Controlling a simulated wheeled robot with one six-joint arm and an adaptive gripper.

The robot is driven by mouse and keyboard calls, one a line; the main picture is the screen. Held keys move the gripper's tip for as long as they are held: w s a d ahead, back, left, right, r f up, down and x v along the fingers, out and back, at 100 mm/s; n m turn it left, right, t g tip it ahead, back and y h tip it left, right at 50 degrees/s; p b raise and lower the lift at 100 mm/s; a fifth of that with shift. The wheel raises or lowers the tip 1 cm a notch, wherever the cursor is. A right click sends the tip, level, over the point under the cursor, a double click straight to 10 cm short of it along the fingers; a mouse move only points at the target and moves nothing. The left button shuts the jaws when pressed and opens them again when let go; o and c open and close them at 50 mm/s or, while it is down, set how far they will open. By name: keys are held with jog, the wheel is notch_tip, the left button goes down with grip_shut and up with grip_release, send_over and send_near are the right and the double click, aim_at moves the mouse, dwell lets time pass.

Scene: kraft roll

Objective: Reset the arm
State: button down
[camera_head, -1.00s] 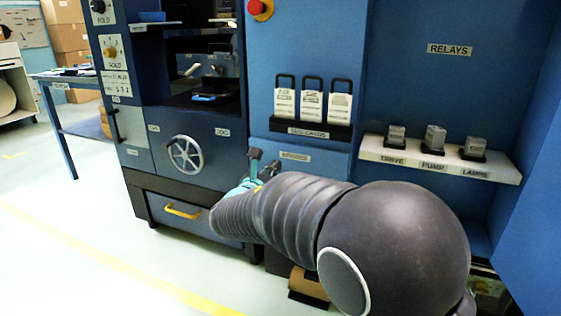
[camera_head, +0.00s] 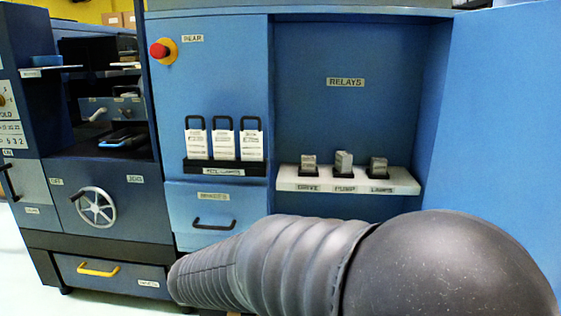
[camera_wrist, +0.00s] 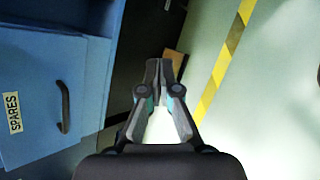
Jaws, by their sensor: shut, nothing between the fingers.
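My gripper (camera_wrist: 158,68) is in the wrist view, its two dark fingers closed together at the tips with nothing between them. It points down past the machine's blue front toward the pale floor. In the head view my dark ribbed arm crosses the lower right, and the gripper is hidden behind it or out of frame. A blue drawer labelled SPARES (camera_wrist: 40,95) with a dark handle is left of the gripper in the wrist view, apart from it.
The blue machine cabinet (camera_head: 225,60) fills the head view. Its relay shelf (camera_head: 345,183) carries three grey relays, and several tagged cards stand in a rack (camera_head: 225,167). A handwheel (camera_head: 96,207) and yellow-handled drawer (camera_head: 120,284) are left. Floor with a striped line (camera_wrist: 222,62) is clear.

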jog(key=s+d+r+m+g+y+p, duration=0.1)
jog(key=s+d+r+m+y+p, duration=0.1)
jog(key=s+d+r+m, duration=0.4)
jog(key=s+d+r+m+g+y+p, duration=0.1)
jog(key=s+d+r+m+y+p, duration=0.2)
jog(key=s+d+r+m, duration=0.4)
jog(key=s+d+m+p, duration=0.1)
jog(key=s+d+m, duration=0.5)
jog(key=s+d, duration=0.2)
